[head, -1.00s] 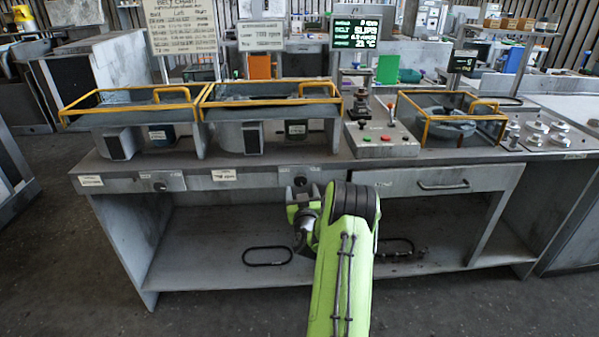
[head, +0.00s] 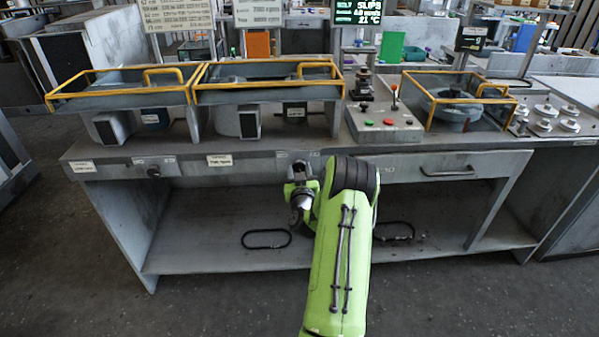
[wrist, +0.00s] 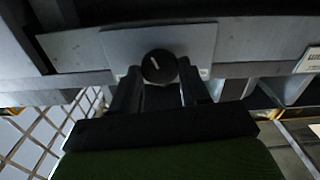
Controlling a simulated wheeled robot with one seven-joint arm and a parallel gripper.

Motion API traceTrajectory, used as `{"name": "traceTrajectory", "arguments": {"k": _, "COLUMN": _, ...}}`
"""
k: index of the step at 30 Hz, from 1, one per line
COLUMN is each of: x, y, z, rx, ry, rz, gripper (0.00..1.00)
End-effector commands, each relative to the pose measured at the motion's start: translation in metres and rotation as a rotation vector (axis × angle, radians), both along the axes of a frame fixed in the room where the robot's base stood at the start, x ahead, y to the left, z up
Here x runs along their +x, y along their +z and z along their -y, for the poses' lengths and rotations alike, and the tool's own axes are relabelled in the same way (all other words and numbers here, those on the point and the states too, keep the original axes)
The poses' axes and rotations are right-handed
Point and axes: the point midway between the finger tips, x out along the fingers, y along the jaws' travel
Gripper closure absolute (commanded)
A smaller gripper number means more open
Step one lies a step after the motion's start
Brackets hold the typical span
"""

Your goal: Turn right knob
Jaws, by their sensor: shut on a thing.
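In the wrist view a round black knob (wrist: 159,67) with a short white mark sits on a light plate (wrist: 205,45) on the bench front. My gripper (wrist: 160,74) has one finger on each side of the knob and is shut on it. The white mark is slightly tilted. In the head view my gripper (head: 300,172) is at the bench's front panel, left of the drawer, and hides this knob. Another dark knob (head: 153,172) is on the panel farther left.
The bench top carries yellow-railed housings (head: 265,95) and a control box (head: 385,128) with a red-tipped lever. A drawer handle (head: 447,172) is right of my arm. Black belt loops (head: 266,239) lie on the lower shelf (head: 190,255). The floor in front is clear.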

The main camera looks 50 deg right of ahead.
Motion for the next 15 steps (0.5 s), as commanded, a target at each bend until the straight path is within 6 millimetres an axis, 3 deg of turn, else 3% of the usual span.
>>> {"name": "traceTrajectory", "arguments": {"k": 9, "x": -0.0002, "y": 0.0009, "z": 0.0004, "rx": 0.148, "ry": 0.0, "rz": 0.172, "gripper": 0.85}}
{"name": "traceTrajectory", "arguments": {"k": 15, "x": -0.0002, "y": 0.001, "z": 0.0004, "rx": 0.155, "ry": 0.0, "rz": 0.181, "gripper": 0.85}}
